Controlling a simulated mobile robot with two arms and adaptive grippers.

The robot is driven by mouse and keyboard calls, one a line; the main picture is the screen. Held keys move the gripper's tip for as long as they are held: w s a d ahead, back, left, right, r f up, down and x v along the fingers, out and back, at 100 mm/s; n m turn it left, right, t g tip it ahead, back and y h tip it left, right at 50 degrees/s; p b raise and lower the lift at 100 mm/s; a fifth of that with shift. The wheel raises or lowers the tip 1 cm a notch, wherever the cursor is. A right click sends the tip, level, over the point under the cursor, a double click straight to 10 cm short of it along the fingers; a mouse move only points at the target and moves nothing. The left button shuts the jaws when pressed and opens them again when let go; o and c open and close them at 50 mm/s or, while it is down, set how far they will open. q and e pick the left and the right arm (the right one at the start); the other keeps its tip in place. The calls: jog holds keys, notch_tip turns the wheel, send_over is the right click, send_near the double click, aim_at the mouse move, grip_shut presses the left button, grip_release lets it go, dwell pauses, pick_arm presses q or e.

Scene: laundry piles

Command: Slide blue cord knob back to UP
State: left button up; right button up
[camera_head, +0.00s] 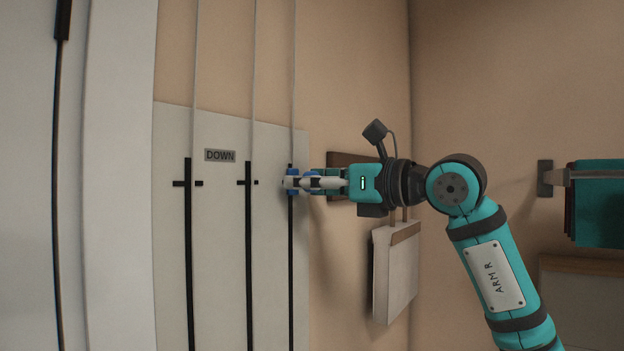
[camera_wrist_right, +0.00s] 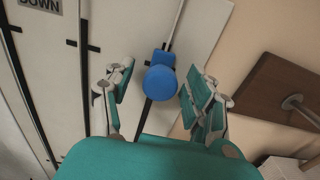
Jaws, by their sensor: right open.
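The blue cord knob (camera_head: 291,174) sits on the rightmost of three cords on the white wall panel, near the top of a black vertical slot and a little below the level of the DOWN label (camera_head: 219,155). My right gripper (camera_head: 303,182) reaches in from the right and is at the knob, hiding part of it. In the right wrist view the round blue knob (camera_wrist_right: 161,83) lies between the open, spread fingers, with a visible gap on each side. No UP label shows. My left gripper is not in view.
Two more black slots (camera_head: 188,240) (camera_head: 248,240) with short cross marks run left of the knob. A brown wall plate (camera_head: 350,160) is behind my right gripper. A pale hanging bag (camera_head: 396,275) is below it. A rail with teal cloth (camera_head: 598,205) is at far right.

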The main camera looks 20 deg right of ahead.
grip_shut()
dwell(0.3)
